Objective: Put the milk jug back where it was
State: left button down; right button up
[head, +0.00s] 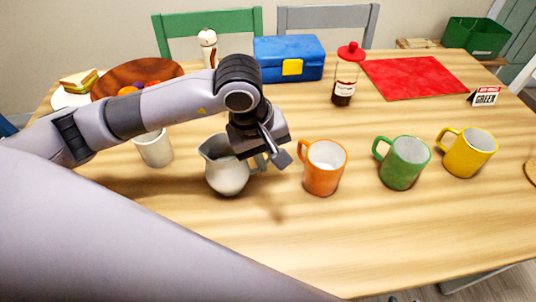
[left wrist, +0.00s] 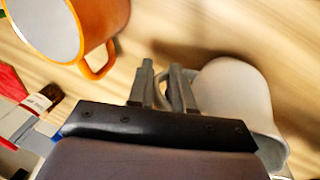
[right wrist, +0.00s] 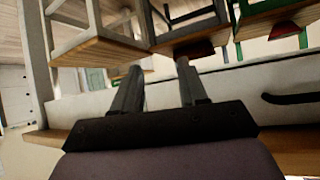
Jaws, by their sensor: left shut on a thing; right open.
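The milk jug (head: 226,172) is a cream-white pitcher near the middle of the wooden table in the head view. Its spout points left and its handle points right. My left gripper (head: 272,158) is at the jug's handle, shut on it. In the left wrist view the jug (left wrist: 235,95) lies to the right of the fingers, with the handle between the fingertips (left wrist: 163,90). A shadow shows beside the jug; I cannot tell whether its base touches the table. My right gripper (right wrist: 155,85) is open and empty, seen only in the right wrist view.
An orange mug (head: 323,168) stands close right of my left gripper, then a green mug (head: 403,163) and a yellow mug (head: 468,152). A white cup (head: 154,148) stands left of the jug. A syrup bottle (head: 345,78) and blue lunchbox (head: 289,60) are behind. The front table is clear.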

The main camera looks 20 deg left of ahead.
pick_arm(q)
jog(key=shift+f+b, duration=0.2)
jog(key=shift+b, duration=0.15)
jog(key=c, duration=1)
grip_release()
jog(key=shift+r, duration=0.15)
jog(key=shift+r+p, duration=0.2)
jog(key=shift+p, duration=0.2)
jog(key=v, duration=1.2)
jog(key=shift+p, duration=0.3)
jog(key=shift+d+f, duration=0.1)
